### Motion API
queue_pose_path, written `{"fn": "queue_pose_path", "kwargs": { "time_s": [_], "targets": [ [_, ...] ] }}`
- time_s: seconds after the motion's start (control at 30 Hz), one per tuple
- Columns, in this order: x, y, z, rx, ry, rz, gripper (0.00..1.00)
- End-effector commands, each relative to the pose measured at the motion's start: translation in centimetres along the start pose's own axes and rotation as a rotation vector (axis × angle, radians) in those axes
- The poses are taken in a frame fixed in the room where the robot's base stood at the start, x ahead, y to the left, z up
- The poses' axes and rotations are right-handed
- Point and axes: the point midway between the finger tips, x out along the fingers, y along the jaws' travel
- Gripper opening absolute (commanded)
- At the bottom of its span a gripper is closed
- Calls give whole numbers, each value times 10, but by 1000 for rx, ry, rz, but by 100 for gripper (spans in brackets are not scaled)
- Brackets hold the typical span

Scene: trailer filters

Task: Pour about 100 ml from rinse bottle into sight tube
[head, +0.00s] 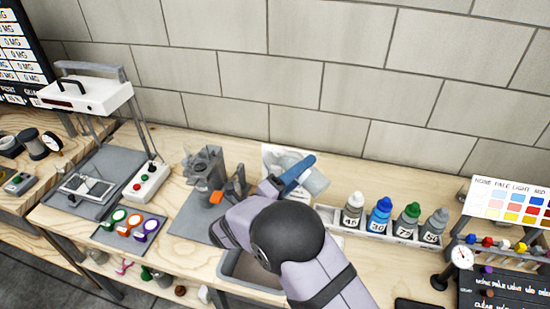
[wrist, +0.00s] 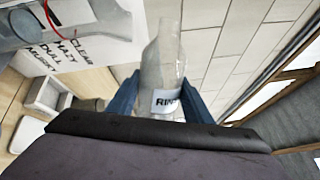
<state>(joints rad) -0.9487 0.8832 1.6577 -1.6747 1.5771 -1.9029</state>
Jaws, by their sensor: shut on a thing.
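My gripper (wrist: 160,97) is shut on the clear rinse bottle (wrist: 165,72), with a blue finger on each side. Its label, partly cut off by my wrist, reads "RIN". In the head view the bottle (head: 317,182) is held beside my blue finger (head: 297,172) and looks tilted. The liquid level inside is not clear. A clear tube with a red line, seemingly the sight tube (wrist: 75,14), lies at the upper left of the wrist view, apart from the bottle's narrow neck. In the head view I cannot make the tube out behind my gripper.
A white card (wrist: 70,55) with clear, hazy, dull and murky words is by the tube. A rack (head: 378,232) of several capped bottles stands right of my gripper. A grey basin (head: 232,268) sits below my arm. The tiled wall (head: 290,70) is behind.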

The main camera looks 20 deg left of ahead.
Motion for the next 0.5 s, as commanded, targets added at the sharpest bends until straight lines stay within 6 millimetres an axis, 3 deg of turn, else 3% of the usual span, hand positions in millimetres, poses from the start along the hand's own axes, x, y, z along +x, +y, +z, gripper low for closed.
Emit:
{"fn": "queue_pose_path", "kwargs": {
  "time_s": [0.5],
  "targets": [
    [1,-7,3,-31,-2,-2,13]
  ]
}}
